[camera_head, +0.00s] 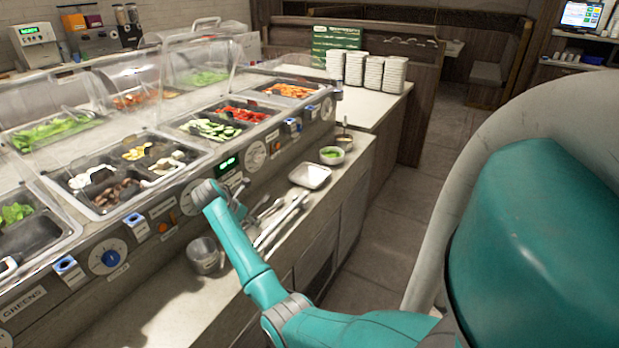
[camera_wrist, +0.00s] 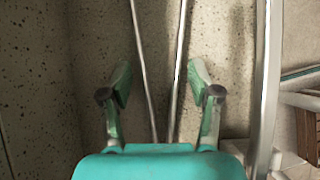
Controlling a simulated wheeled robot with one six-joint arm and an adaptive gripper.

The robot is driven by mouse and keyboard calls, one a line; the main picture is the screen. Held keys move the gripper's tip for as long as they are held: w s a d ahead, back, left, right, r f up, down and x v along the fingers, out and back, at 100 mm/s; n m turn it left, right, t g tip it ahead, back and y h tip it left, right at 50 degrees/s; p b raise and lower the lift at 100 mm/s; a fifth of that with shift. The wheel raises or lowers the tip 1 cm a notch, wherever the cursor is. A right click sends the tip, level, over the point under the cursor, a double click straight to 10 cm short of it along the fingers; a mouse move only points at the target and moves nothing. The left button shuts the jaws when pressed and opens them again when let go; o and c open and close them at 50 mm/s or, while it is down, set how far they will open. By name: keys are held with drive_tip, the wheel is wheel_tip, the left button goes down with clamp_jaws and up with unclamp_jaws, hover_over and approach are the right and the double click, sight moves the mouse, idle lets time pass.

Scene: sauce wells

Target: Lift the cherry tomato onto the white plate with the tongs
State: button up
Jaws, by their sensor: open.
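In the wrist view my gripper (camera_wrist: 160,94) is open, its two fingers spread wide. The two thin metal arms of the tongs (camera_wrist: 176,80) run between the fingers and draw closer together toward the palm. The fingers stand apart from them on both sides. In the head view my gripper is largely hidden by my arm over the front counter, beside long metal utensils (camera_head: 265,208). The white plate (camera_head: 309,176) lies on that counter beyond them, and looks empty. I cannot make out a single cherry tomato; one bin holds red pieces (camera_head: 243,113).
A metal cup (camera_head: 204,256) stands left of my arm on the counter. A small bowl with green contents (camera_head: 332,155) stands past the plate. The salad bar (camera_head: 110,260) with clear guards rises behind. Stacked white dishes (camera_head: 394,74) stand farther back.

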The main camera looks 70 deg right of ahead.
drive_tip(key=shift+c, duration=0.2)
drive_tip(key=c, duration=0.7)
drive_tip(key=shift+o, duration=0.2)
wheel_tip(320, 180, up, 12)
idle(0.5)
